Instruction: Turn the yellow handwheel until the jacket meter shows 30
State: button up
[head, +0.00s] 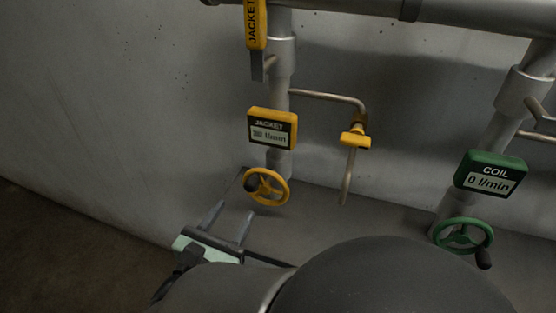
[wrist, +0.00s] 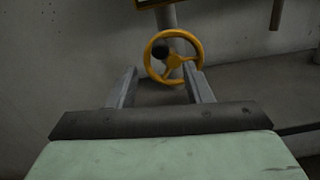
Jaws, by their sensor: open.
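The yellow handwheel (head: 266,187) with a dark knob on its left side is on the jacket pipe, below the yellow jacket meter (head: 272,127). The meter's digits are small and blurred; they look like 30 l/min. My gripper (head: 231,212) is open and empty, in front of the wheel and to its lower left in the head view. In the wrist view the handwheel (wrist: 174,61) appears beyond the open fingers, its knob at upper left. The right fingertip overlaps the lower right rim there; no grip on the wheel shows.
A green coil meter (head: 491,173) reading 0 l/min and a green handwheel (head: 462,236) are at the right. A thin side pipe with a yellow valve handle (head: 354,140) is right of the jacket meter. Floor at left is clear.

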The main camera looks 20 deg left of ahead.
jog(key=s, duration=0.8)
jog(key=shift+s+d, duration=0.3)
jog(key=shift+d, duration=0.1)
jog(key=w+d+m+g+h+p, duration=0.2)
jog(key=w+d+m+g+h, duration=0.7)
jog(key=d, duration=0.9)
jog(key=d+f+m+g+y+p, duration=0.2)
jog(key=d+m+g+y, duration=0.5)
jog(key=d+m, duration=1.3)
jog(key=m+g+p, duration=0.1)
jog(key=m, duration=0.5)
jog(key=shift+g+p, duration=0.3)
jog(key=shift+p, duration=0.05)
